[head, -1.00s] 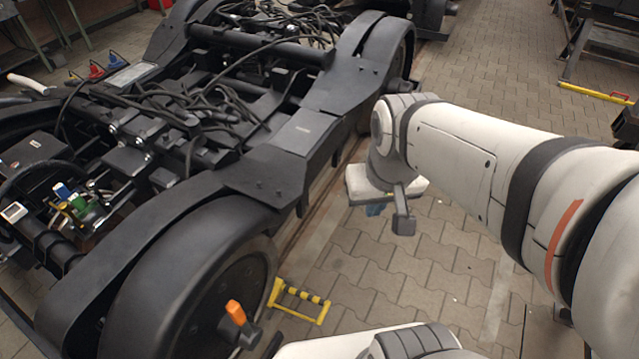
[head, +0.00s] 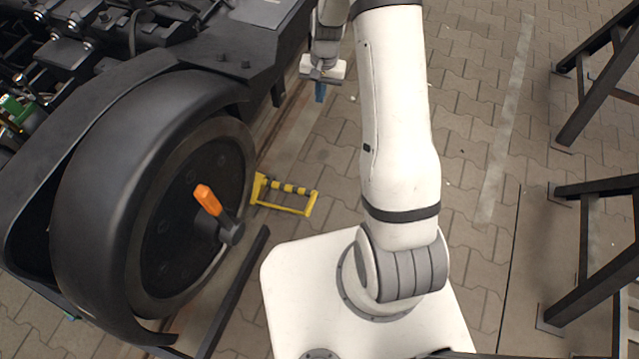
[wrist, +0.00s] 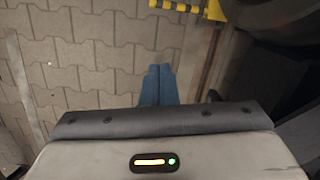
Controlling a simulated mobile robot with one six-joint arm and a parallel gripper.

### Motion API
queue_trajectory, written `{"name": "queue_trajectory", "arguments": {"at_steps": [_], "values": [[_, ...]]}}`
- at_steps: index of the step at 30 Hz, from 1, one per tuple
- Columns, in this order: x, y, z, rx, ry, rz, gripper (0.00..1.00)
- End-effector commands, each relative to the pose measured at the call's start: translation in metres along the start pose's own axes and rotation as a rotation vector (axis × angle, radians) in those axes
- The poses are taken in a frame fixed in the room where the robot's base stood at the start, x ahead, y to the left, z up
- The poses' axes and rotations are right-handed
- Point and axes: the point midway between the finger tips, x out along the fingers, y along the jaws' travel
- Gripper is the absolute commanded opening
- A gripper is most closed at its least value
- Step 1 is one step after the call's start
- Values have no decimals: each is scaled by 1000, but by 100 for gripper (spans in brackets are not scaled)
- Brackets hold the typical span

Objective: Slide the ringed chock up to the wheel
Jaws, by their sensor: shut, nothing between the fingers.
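The yellow chock (head: 285,197), with a black-banded bar and an open handle frame, lies on the paving at the right edge of the big dark wheel (head: 196,212). I cannot tell whether its wheel-side end touches the tread. In the wrist view part of the chock (wrist: 188,9) shows at the top edge, cut off, with the dark wheel side to its right. My gripper (head: 320,92) points down beyond the chock, apart from it, beside the bogie frame. Its blue fingers (wrist: 157,83) are shut together with nothing between them.
An orange handle (head: 208,200) sticks out from the wheel's hub. A dark bar (head: 235,290) lies along the ground by the wheel. Dark trestles (head: 590,200) stand at the right. The paving (head: 465,150) between is clear.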

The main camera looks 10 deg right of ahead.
Motion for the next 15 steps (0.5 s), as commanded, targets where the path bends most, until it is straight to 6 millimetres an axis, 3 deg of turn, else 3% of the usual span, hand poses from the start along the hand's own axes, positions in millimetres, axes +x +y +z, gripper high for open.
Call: {"name": "queue_trajectory", "arguments": {"at_steps": [1, 6, 9, 12, 15], "values": [[49, 4, -10, 27, -25, 4, 0], [164, 13, -33, 110, -76, 10, 0], [223, 20, -39, 152, -102, 16, 0], [269, 27, -41, 187, -121, 20, 0], [299, 31, -40, 210, -133, 23, 0]]}}
